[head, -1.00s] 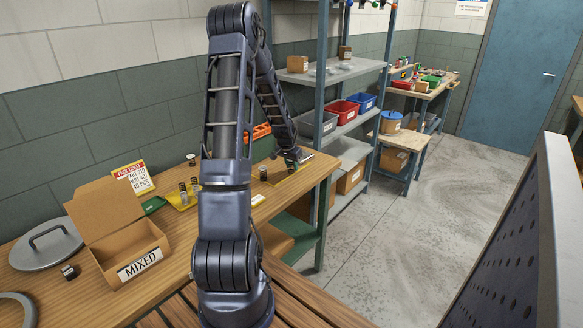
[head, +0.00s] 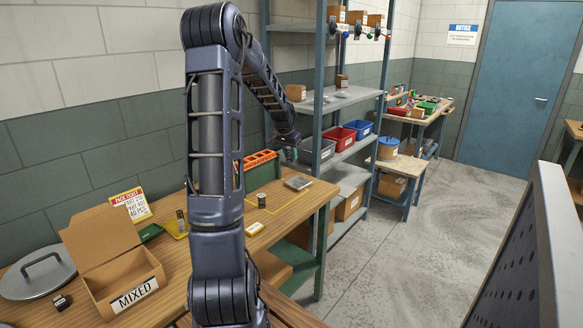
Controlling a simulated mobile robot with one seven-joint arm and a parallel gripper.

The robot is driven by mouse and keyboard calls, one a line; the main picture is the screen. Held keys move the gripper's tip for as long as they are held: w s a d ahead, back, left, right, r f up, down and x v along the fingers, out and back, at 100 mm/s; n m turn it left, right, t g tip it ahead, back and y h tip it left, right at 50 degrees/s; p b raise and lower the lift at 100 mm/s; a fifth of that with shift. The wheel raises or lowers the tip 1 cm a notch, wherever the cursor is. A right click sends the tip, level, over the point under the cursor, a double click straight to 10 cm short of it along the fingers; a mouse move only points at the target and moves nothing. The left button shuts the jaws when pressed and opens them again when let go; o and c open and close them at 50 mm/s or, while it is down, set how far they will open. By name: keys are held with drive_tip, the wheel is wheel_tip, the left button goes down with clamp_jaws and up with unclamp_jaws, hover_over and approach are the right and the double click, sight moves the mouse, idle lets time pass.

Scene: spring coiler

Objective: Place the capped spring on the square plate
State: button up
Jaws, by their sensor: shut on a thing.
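My gripper (head: 290,155) is at the far right end of the wooden workbench, raised above it and apart from it. It is small and dark in the picture. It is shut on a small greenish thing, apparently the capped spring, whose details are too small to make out. Another small dark-topped spring or cylinder (head: 262,200) stands on the bench inside a yellow outline, left of the plate. One more (head: 181,220) stands at the yellow tray (head: 170,227), partly hidden by my arm.
An orange rack (head: 260,159) stands at the back of the bench. A metal shelf (head: 337,100) with bins rises close to the right of my gripper. An open cardboard box marked MIXED (head: 135,292) and a round lid (head: 38,272) are at the left.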

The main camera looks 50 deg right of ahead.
wheel_tip(320, 180, up, 2)
drive_tip(key=m, duration=0.1)
hover_over(300, 180)
drive_tip(key=a, duration=0.2)
drive_tip(key=f, duration=1.9)
drive_tip(key=shift+s+d+f, duration=0.15)
drive_tip(key=shift+d+f, duration=0.2)
drive_tip(key=shift+f, duration=0.1)
drive_tip(key=o, duration=0.9)
drive_tip(key=shift+o, duration=0.2)
drive_tip(key=v, duration=1.2)
drive_tip(key=shift+w, duration=0.2)
drive_tip(key=shift+a, duration=0.1)
